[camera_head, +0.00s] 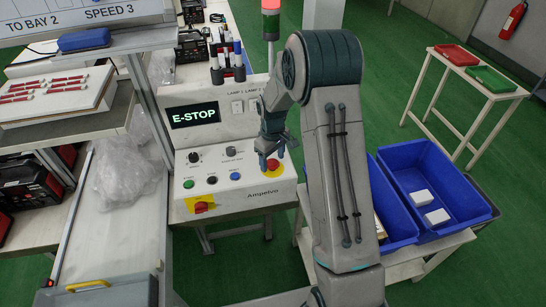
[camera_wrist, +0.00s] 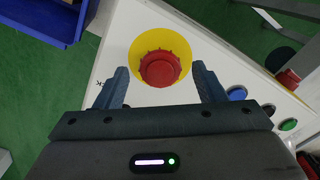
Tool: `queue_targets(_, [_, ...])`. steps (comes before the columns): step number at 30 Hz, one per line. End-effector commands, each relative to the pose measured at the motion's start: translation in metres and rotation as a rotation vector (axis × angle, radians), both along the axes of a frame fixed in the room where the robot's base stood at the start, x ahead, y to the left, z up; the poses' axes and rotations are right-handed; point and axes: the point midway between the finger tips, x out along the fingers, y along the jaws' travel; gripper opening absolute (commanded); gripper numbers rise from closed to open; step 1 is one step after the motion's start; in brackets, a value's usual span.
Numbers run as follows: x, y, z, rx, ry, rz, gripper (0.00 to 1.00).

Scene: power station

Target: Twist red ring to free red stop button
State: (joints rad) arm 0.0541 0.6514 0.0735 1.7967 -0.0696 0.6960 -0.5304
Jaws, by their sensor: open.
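The red stop button (camera_wrist: 161,71) sits on a round yellow plate (camera_wrist: 145,47) in the wrist view. A notched red ring (camera_wrist: 160,84) surrounds its smooth cap. In the head view this red button (camera_head: 273,165) is on the right of the white console's sloped panel, partly hidden by my gripper. My gripper (camera_head: 270,158) is open just above it. In the wrist view, my gripper (camera_wrist: 159,76) has one finger to each side of the button, with visible gaps. I cannot tell exactly how far above the panel the tips are.
A second red knob (camera_head: 201,206) on a yellow patch sits at the panel's front left. Small blue (camera_head: 235,176), black and green buttons lie between. The console screen (camera_head: 194,114) reads E-STOP. Blue bins (camera_head: 437,175) stand to the right, beside my arm.

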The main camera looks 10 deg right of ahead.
Motion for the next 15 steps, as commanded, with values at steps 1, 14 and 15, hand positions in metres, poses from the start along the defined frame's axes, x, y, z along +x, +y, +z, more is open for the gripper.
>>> queue_targets(1, [-0.0002, 0.0001, -0.002, -0.001, 0.001, 0.0, 0.64])
queue_targets(14, [-0.0001, 0.0002, -0.0033, 0.0, 0.0, 0.0, 0.22])
queue_targets(15, [-0.0001, 0.0002, -0.0032, 0.0, 0.0, 0.0, 0.19])
